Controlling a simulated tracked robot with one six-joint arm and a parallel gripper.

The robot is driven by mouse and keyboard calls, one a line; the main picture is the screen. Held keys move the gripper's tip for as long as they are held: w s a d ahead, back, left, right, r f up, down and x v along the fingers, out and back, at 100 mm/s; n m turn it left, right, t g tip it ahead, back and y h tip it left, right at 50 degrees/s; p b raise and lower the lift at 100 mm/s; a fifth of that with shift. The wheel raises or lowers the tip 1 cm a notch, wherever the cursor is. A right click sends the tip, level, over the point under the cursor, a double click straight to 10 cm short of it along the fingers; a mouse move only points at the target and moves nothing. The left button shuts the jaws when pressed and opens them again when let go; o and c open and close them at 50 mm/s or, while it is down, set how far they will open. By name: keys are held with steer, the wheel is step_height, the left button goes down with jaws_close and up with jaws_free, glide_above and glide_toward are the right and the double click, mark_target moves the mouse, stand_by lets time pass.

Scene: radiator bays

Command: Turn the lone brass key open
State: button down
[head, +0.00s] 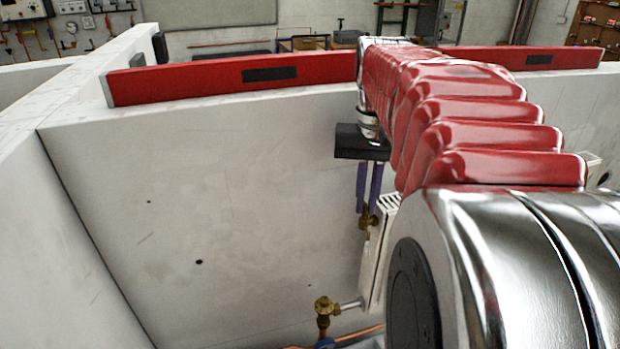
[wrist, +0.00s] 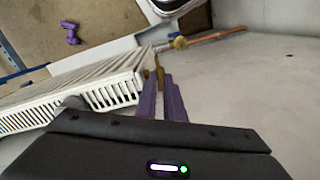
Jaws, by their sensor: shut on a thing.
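My gripper (head: 368,208) reaches down beside the white wall, its two purple fingers closed together. It is shut on a small brass key (head: 369,218) at the end of the white radiator (head: 376,262). In the wrist view, the purple fingertips (wrist: 162,80) meet around the key (wrist: 159,71), which is partly hidden between them. The radiator (wrist: 118,88) lies to the left of the fingers there. How far the key is turned cannot be told.
A brass valve (head: 325,305) on copper pipe stands low beside the radiator. Red spirit levels (head: 200,83) lie along the wall top. The white wall (head: 200,200) is close behind. A purple object (wrist: 71,32) lies on the brown surface in the wrist view.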

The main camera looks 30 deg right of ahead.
mark_target(365, 205)
steer(key=shift+w+r, duration=0.1)
steer(key=c, duration=1.9)
jaws_free()
steer(key=shift+c, duration=0.2)
steer(key=shift+r, duration=0.1)
steer(key=shift+r, duration=3.8)
steer(key=shift+c, duration=0.2)
